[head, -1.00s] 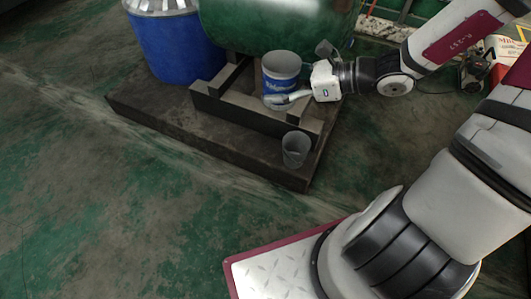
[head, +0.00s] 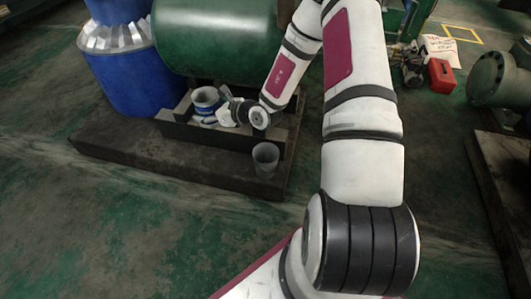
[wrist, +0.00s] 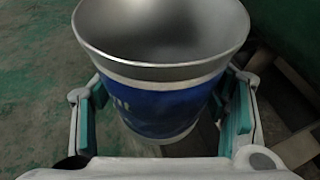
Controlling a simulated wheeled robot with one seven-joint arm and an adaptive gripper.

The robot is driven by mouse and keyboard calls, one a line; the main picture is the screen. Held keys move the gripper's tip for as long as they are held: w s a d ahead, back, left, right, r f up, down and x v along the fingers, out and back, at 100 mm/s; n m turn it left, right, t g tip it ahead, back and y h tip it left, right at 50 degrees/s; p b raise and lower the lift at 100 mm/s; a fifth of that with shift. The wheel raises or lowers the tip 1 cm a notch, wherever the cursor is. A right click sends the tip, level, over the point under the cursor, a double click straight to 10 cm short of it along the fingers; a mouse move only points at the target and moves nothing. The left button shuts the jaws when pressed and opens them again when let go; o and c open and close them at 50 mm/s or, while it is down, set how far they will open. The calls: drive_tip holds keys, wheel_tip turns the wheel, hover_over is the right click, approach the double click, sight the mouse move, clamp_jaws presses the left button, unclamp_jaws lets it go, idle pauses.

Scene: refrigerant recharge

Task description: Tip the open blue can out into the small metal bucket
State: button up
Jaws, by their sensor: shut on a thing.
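The open blue can (head: 206,98) with a bare metal rim is in the head view by the timber frame under the green tank. In the wrist view the can (wrist: 160,112) stands between my fingers, its round mouth open and its inside grey. I cannot see any contents in it. My gripper (head: 210,119) is shut on the can's sides, with one teal pad on each side in the wrist view (wrist: 162,110). The small metal bucket (head: 265,158) stands upright on the dark plinth, to the right of the can and nearer the camera, apart from it.
A green tank (head: 215,38) hangs over the frame close behind the can. A timber beam (head: 185,130) lies in front of the can. A blue drum (head: 130,82) stands at the left. The dark plinth (head: 120,150) has bare room left of the bucket.

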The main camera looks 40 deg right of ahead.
drive_tip(key=s+d+f+m+h, duration=0.1)
drive_tip(key=s+f+m+h, duration=0.2)
drive_tip(key=f, duration=1.3)
drive_tip(key=s+d+f+m+h+p, duration=0.1)
drive_tip(key=s+d+f+m+h, duration=0.1)
drive_tip(key=f, duration=1.4)
drive_tip(key=s+m+h, duration=0.1)
drive_tip(key=s+h, duration=0.1)
drive_tip(key=s, duration=0.1)
drive_tip(key=shift+d+t, duration=0.15)
drive_tip(key=shift+t, duration=0.15)
drive_tip(key=d+r+m+y, duration=0.1)
drive_tip(key=r+m+y, duration=0.1)
drive_tip(key=r, duration=0.3)
drive_tip(key=d+r+m+y+p, duration=0.1)
drive_tip(key=d+r+m+y, duration=0.1)
drive_tip(key=r+m+y, duration=0.1)
drive_tip(key=shift+d+r+m, duration=0.3)
drive_tip(key=shift+r+m, duration=0.4)
drive_tip(key=shift+r, duration=0.25)
